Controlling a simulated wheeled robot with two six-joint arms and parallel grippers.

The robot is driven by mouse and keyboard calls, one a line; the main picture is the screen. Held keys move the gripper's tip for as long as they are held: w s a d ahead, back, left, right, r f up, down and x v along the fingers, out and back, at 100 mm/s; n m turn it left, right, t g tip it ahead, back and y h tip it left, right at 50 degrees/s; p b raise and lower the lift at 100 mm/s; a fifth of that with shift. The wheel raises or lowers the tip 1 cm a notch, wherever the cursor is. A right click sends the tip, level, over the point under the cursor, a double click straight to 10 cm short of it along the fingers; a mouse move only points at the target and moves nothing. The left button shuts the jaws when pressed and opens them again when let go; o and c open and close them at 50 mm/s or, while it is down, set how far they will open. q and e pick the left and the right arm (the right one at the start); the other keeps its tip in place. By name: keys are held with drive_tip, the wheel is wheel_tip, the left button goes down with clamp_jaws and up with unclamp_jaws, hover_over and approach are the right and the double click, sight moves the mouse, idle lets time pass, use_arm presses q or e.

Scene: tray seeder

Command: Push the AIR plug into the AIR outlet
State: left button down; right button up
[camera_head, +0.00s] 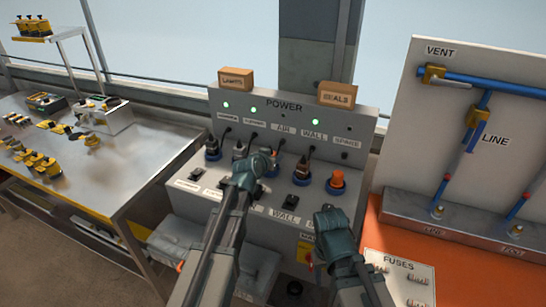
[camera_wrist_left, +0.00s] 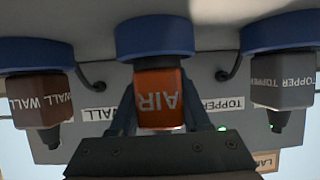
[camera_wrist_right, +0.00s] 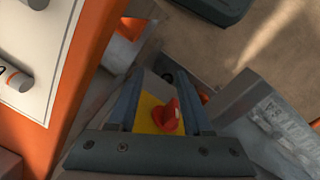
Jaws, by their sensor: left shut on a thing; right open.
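The orange AIR plug (camera_wrist_left: 158,95) sits at the blue ring of the AIR outlet (camera_wrist_left: 155,36) in the left wrist view, its lettering upside down. I cannot tell how deep it is in. My left gripper (camera_head: 262,162) is shut on the plug, one finger on each side; the gripper mostly hides it in the head view. The grey power panel (camera_head: 357,151) carries the AIR label (camera_head: 283,129). Green lights glow above other labels; the one above AIR looks dark. My right gripper (camera_head: 323,222) is open and empty in front of the panel's right part.
The brown WALL plug (camera_wrist_left: 40,100) and grey TOPPER plug (camera_wrist_left: 283,93) flank AIR closely. A red knob on a yellow plate (camera_wrist_right: 167,116) shows beyond my right fingers. The fuse board (camera_head: 399,275) lies right.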

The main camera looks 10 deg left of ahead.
use_arm(q)
drive_tip(key=shift+f, duration=0.2)
drive_tip(key=shift+c, duration=1.4)
unclamp_jaws()
drive_tip(key=shift+s, duration=0.1)
drive_tip(key=p+v, duration=0.5)
drive_tip(key=v, duration=0.8)
drive_tip(key=shift+s+a+r+p, duration=0.1)
drive_tip(key=shift+s+r+p, duration=0.1)
drive_tip(key=shift+s+p, duration=0.15)
drive_tip(key=shift+f, duration=0.1)
